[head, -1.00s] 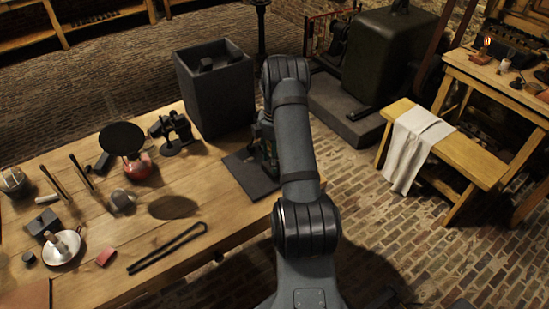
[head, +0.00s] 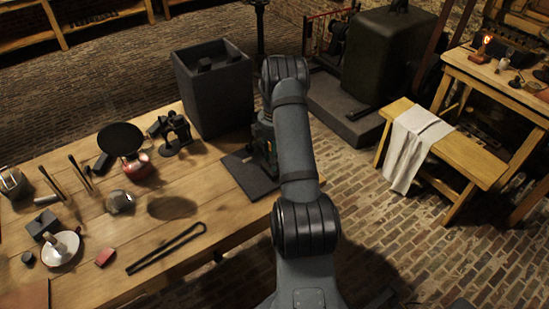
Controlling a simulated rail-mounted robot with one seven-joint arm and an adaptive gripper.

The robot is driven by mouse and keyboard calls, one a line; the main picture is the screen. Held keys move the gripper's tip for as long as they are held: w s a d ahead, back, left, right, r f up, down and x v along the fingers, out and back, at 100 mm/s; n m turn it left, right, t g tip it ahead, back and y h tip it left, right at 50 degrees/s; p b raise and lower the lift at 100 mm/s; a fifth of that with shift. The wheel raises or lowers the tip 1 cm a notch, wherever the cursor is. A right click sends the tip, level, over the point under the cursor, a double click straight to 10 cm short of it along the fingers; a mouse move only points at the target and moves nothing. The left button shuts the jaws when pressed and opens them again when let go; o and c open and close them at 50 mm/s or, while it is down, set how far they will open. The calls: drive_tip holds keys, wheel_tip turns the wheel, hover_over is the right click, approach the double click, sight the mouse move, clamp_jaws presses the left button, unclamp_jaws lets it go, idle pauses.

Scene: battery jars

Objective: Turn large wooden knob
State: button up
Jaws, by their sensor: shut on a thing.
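My arm reaches forward from the bottom of the head view, over the right end of the wooden workbench (head: 215,225). Its far joint hides what lies beyond and below it. My gripper is not visible behind the arm. I cannot make out a large wooden knob. A small dark device with greenish and reddish parts (head: 264,145) shows just left of the arm, mostly hidden by it. It stands at a flat dark plate (head: 246,176) on the bench.
A tall dark open box (head: 215,98) stands at the bench's back right. Black tongs (head: 166,248), a white dish (head: 62,256), a red block (head: 105,256) and a red kettle-like vessel (head: 137,167) lie to the left. A bench with a white cloth (head: 413,145) stands right, across open brick floor.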

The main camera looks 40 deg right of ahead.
drive_tip(key=shift+w+a+m, duration=0.25)
drive_tip(key=shift+m, duration=0.05)
